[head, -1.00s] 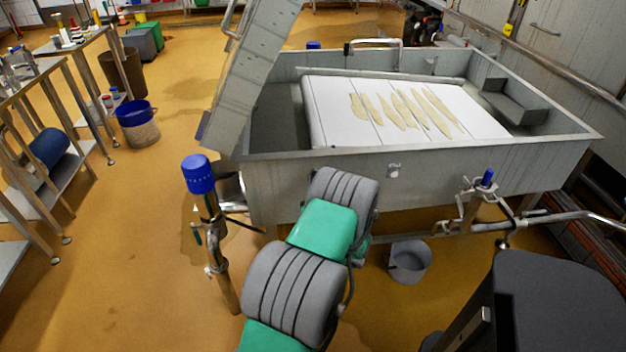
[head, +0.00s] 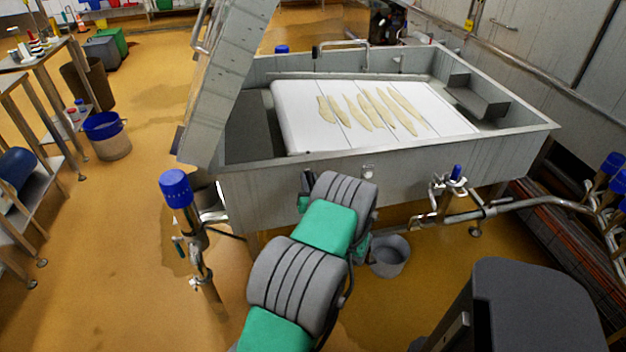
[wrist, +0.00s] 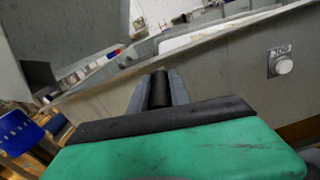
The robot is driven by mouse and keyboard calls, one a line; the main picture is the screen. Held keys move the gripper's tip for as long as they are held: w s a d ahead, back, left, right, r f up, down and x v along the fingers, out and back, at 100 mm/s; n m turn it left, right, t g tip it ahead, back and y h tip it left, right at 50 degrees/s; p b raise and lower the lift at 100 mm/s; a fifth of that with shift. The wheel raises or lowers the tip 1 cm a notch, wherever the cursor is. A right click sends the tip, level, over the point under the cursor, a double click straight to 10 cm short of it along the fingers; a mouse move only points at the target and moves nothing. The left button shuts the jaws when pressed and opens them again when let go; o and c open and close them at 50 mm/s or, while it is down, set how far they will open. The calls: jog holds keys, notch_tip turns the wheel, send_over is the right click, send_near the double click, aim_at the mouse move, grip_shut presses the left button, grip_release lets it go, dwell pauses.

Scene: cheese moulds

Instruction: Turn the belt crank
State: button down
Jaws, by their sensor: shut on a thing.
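My gripper (wrist: 158,90) is shut on a dark cylindrical handle (wrist: 159,88), which looks like the crank's grip; it stands between the two grey fingers in the wrist view. The rest of the crank is hidden. In the head view my forearm hides most of the gripper; a small dark upright part shows at the arm's end, by the vat's front wall. The steel vat (head: 290,188) holds a white belt-like surface (head: 300,125) with several pale yellow strips on it.
A round knob (head: 367,172) sits on the vat's front wall, also in the wrist view (wrist: 283,66). A blue-capped pipe (head: 175,188) stands left. A grey bucket (head: 390,262) is on the floor below the vat. Pipes and valves (head: 455,190) run along the right.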

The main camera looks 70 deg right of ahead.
jog(key=shift+s, duration=0.1)
dwell(0.4)
jog(key=c, duration=1.2)
grip_release()
jog(key=v, duration=0.7)
jog(key=shift+s+a+b, duration=0.15)
jog(key=shift+a+b, duration=0.15)
jog(key=shift+b, duration=0.05)
